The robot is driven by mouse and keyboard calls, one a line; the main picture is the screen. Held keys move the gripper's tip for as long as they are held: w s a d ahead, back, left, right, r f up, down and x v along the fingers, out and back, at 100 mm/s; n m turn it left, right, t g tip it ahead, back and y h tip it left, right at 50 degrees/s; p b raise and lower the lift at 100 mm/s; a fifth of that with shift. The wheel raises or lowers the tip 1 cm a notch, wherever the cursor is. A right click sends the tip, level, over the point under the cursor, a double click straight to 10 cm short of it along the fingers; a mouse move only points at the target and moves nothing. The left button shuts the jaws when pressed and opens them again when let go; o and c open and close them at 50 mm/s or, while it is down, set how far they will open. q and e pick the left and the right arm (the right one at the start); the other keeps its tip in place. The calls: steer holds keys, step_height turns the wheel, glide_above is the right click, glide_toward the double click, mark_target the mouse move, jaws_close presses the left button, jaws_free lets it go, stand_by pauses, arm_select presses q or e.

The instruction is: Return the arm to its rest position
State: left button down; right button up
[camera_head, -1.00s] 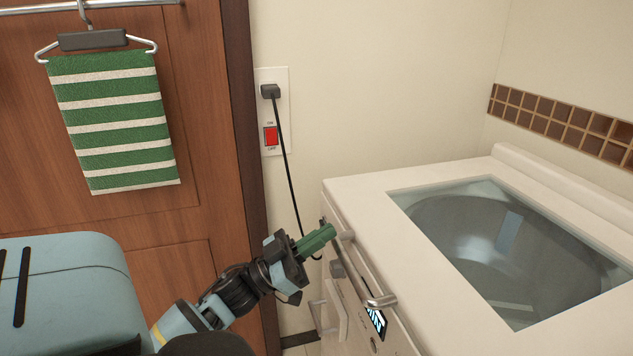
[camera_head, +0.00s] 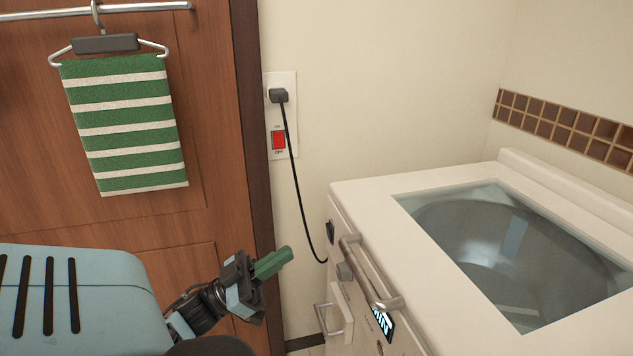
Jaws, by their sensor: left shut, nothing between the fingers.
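My left gripper (camera_head: 272,262) has green fingers that are closed together with nothing between them. It is in the lower middle of the head view, in front of the brown wooden door and left of the white washing-machine-like appliance (camera_head: 365,187). It touches nothing that I can see. My left arm (camera_head: 200,312) is bent low, partly hidden behind my own body. My right gripper is not in view.
The appliance has a metal handle (camera_head: 366,275) and a glass lid (camera_head: 515,250). A black cord (camera_head: 296,190) hangs from the wall outlet above a red switch (camera_head: 278,141). A green striped towel (camera_head: 125,125) hangs on the door (camera_head: 210,120).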

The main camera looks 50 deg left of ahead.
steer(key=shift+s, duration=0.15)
